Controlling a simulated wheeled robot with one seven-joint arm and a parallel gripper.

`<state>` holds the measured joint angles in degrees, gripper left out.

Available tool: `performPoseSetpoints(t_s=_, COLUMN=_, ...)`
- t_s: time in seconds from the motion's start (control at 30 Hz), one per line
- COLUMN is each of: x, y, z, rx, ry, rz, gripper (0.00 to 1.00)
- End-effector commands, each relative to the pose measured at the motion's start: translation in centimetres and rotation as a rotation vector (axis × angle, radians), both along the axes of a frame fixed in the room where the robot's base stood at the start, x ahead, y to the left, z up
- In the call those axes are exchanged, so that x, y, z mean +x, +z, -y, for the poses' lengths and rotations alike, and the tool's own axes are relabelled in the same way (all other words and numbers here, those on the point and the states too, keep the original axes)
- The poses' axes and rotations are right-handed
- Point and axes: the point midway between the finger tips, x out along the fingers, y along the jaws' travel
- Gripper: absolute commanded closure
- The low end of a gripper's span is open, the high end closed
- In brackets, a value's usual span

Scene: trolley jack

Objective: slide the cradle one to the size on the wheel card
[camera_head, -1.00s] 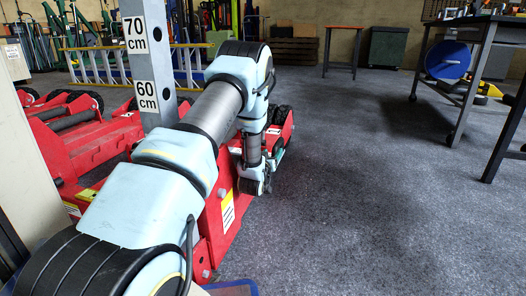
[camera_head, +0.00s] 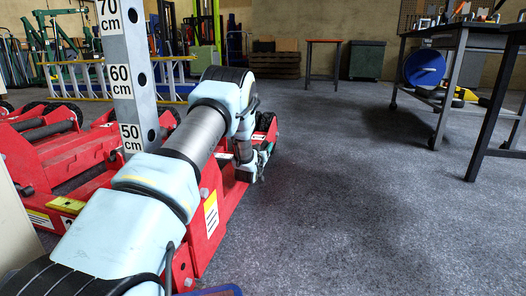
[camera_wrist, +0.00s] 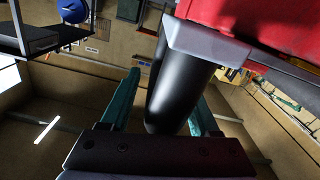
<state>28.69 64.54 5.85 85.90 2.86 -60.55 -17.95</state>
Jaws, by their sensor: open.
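A red wheeled jack frame (camera_head: 207,222) lies beneath and beside my arm in the head view, with dark rollers at its far end. Another red frame (camera_head: 47,165) with dark rollers stands at the left. A grey upright scale (camera_head: 141,100) reads 50, 60 and 70 cm. My gripper (camera_head: 262,158) is low by the right side of the nearer frame, small and partly hidden. In the wrist view my gripper (camera_wrist: 163,98) is open, its teal fingers on either side of a black cylindrical bar (camera_wrist: 180,92). The bar sits on a grey mount (camera_wrist: 205,42); contact is unclear. No wheel card is identifiable.
A dark workbench (camera_head: 465,42) stands at the right, with a blue reel (camera_head: 424,67) beneath it. An orange-topped table (camera_head: 324,42) and a green cabinet (camera_head: 367,59) stand at the back. The grey floor right of the jack is clear.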

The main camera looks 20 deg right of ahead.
Motion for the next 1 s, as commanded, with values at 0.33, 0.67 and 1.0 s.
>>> performPoseSetpoints(t_s=0.33, x=0.05, y=0.05, z=0.01, rx=0.000, ry=0.000, rz=0.000, gripper=0.49)
performPoseSetpoints(t_s=0.67, x=0.04, y=0.05, z=0.02, rx=0.000, ry=0.000, rz=0.000, gripper=0.86)
performPoseSetpoints(t_s=1.0, x=0.01, y=0.05, z=0.07, rx=-0.001, ry=-0.001, rz=0.000, gripper=1.00)
